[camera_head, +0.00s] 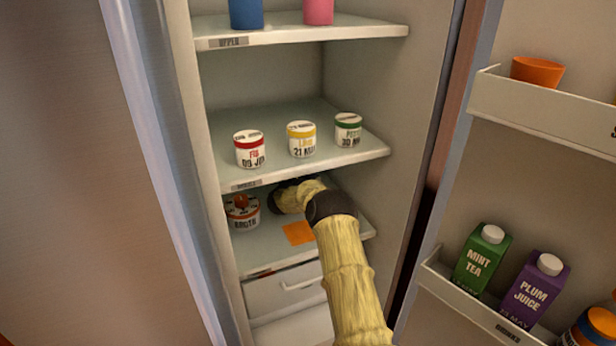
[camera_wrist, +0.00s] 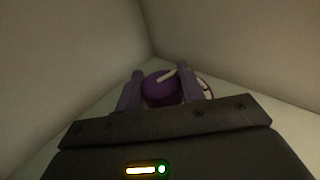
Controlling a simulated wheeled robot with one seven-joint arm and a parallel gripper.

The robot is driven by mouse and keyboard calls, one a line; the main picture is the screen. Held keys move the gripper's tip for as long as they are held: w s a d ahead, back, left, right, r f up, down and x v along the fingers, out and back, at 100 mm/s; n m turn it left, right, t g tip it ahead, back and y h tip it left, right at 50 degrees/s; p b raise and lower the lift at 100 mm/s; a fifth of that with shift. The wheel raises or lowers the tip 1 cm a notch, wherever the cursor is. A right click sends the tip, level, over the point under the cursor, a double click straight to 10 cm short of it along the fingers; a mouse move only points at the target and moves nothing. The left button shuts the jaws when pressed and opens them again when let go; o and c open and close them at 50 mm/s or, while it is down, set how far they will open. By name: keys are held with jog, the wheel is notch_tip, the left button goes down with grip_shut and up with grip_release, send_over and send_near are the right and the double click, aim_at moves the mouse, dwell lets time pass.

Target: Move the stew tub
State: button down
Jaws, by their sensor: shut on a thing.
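A tub with a purple lid (camera_wrist: 157,90) sits between the two fingers of my gripper (camera_wrist: 160,94) in the wrist view, near the corner of pale walls. My gripper is shut on this tub. Its label is turned away or too dark to read, so I cannot confirm that it reads stew. In the head view my arm reaches into the fridge's lower shelf space. The wrist (camera_head: 292,195) is partly behind the middle shelf's edge, and the fingers and held tub are hidden there.
A broth tub (camera_head: 242,222) stands left on the lower shelf (camera_head: 262,252), beside an orange square (camera_head: 299,232). The middle shelf (camera_head: 310,170) above holds red-, yellow- and green-lidded tubs. A drawer (camera_head: 285,290) is below. The open door at right holds cartons (camera_head: 482,262).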

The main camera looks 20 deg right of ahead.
jog(key=shift+a, duration=0.1)
jog(key=c, duration=0.8)
grip_release()
jog(key=shift+s, duration=0.1)
jog(key=v, duration=1.7)
jog(key=shift+s, duration=0.15)
jog(key=shift+f, duration=0.15)
